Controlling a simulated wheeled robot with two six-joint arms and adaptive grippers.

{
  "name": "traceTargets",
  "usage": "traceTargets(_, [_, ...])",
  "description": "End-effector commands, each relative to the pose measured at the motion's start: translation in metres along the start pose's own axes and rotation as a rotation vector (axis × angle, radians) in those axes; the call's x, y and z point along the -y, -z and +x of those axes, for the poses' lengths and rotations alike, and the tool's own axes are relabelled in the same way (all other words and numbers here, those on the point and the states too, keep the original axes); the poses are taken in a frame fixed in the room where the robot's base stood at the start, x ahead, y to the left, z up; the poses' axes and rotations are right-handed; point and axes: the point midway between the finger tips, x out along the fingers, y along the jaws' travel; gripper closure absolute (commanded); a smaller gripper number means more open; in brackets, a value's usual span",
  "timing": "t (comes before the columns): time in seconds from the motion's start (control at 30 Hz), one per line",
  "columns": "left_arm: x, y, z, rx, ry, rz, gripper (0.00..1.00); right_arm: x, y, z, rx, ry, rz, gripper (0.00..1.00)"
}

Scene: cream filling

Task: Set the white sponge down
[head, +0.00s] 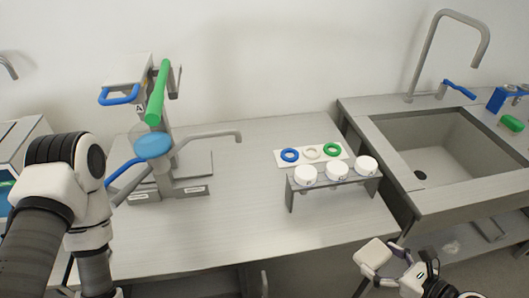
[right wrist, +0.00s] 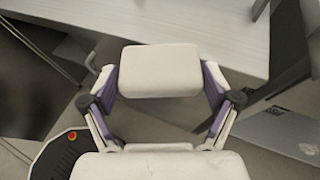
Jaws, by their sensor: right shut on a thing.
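The white sponge (head: 372,253) is a pale rounded block held in my right gripper (head: 384,264), in front of the counter at the lower right of the head view. In the right wrist view the sponge (right wrist: 160,70) sits squarely between the two purple-sided fingers, with the grey worktop's edge behind it. My right gripper is shut on it. The sponge appears clear of any surface. My left arm comes in at the left of the head view, but its gripper is out of frame.
A sink (head: 450,140) with a tall faucet is at the right; a green sponge (head: 512,123) lies beyond it. A small rack (head: 335,182) of white-capped containers and a white plate with coloured rings (head: 283,158) stand mid-table. A filling machine (head: 153,146) stands left. The front worktop (head: 250,225) is clear.

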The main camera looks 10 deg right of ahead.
Motion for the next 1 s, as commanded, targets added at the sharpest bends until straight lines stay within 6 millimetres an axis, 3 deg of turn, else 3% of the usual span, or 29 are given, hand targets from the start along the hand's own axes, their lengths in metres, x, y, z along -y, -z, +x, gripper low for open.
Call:
traceTargets(0.03, [0.000,0.000,-0.017,0.000,0.000,0.000,0.61,-0.002,-0.014,-0.008,0.001,0.003,0.005,0.39])
traceTargets(0.1, [0.000,0.000,-0.022,0.001,0.000,0.000,0.61,-0.004,-0.016,-0.011,0.000,0.006,0.004,0.39])
traceTargets(0.37, [0.000,0.000,-0.011,0.001,0.000,0.000,0.61,0.000,-0.010,-0.004,0.000,0.006,-0.002,0.39])
traceTargets(0.47, [0.000,0.000,0.006,0.001,0.000,0.000,0.61,0.016,-0.011,0.013,0.002,0.008,-0.008,0.39])
traceTargets(0.8, [0.001,0.000,0.104,0.001,0.000,0.000,0.61,0.084,-0.022,0.083,0.000,0.008,-0.013,0.39])
traceTargets(1.0, [0.001,-0.001,0.129,0.001,0.000,0.000,0.61,0.104,-0.035,0.098,0.000,0.007,-0.004,0.39])
